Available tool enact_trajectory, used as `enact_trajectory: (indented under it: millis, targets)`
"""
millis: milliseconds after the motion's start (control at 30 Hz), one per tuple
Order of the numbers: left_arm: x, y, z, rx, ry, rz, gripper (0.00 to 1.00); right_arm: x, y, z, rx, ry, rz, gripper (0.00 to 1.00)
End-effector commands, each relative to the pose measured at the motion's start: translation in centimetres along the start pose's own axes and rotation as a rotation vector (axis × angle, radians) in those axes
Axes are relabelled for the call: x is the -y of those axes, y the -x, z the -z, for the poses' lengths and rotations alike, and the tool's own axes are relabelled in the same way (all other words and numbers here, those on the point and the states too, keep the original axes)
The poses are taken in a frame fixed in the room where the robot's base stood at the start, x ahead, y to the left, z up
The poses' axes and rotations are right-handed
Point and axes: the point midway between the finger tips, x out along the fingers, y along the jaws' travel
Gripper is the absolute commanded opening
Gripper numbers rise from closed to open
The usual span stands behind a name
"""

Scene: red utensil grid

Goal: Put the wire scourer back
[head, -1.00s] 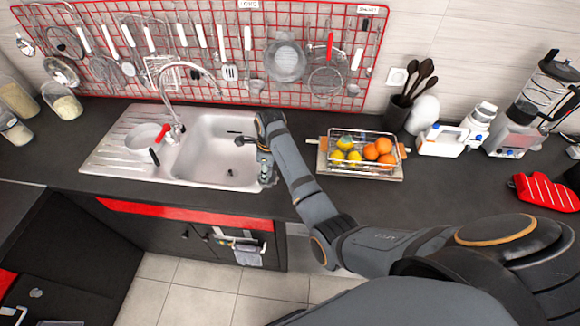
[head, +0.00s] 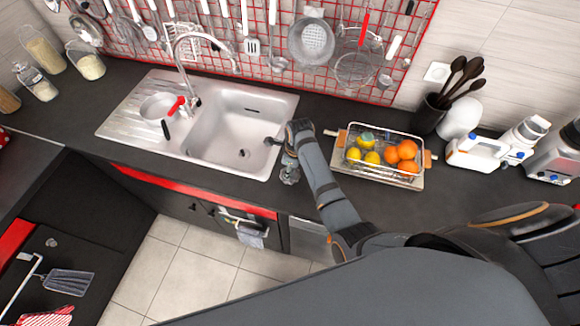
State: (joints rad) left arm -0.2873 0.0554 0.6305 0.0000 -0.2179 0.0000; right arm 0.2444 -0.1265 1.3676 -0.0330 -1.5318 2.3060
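My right gripper (head: 283,155) is at the end of the arm that comes in from the right, over the right rim of the sink (head: 290,112) and the counter beside it. A small shiny grey piece (head: 290,174) shows at its lower side. I cannot tell whether this is the wire scourer or part of the gripper, and I cannot pick out the scourer elsewhere. The red utensil grid (head: 272,14) hangs on the back wall with several utensils, its top cut off. My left gripper is not in view.
The tap (head: 190,70) rises behind the sink, and a pan (head: 160,107) stands on its drainer. A wire fruit basket (head: 385,157) stands close to the right of my arm. Dark spoons in a black holder (head: 428,115) stand further right. The front counter between is clear.

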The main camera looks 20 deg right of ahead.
Motion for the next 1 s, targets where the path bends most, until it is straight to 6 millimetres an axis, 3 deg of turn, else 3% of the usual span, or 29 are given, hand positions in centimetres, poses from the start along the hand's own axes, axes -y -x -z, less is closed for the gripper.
enact_trajectory:
  millis: [133,267,500,667,800,1000]
  targets:
    - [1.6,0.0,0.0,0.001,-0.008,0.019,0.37,-0.1,-0.1,0.0,0.000,0.000,-0.002,0.52]
    - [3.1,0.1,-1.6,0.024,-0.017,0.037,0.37,0.0,0.0,0.0,0.000,0.000,-0.002,0.52]
    - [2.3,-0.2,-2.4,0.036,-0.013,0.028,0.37,0.0,0.7,-0.1,0.002,0.000,0.000,0.52]
    - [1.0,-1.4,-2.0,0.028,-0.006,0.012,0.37,0.1,3.8,-0.1,0.005,0.000,0.002,0.52]
    - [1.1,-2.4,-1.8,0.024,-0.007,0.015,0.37,0.0,7.3,-0.1,0.007,0.000,0.003,0.52]
    - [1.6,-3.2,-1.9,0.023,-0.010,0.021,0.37,0.0,10.9,-0.1,0.003,0.001,0.001,0.52]
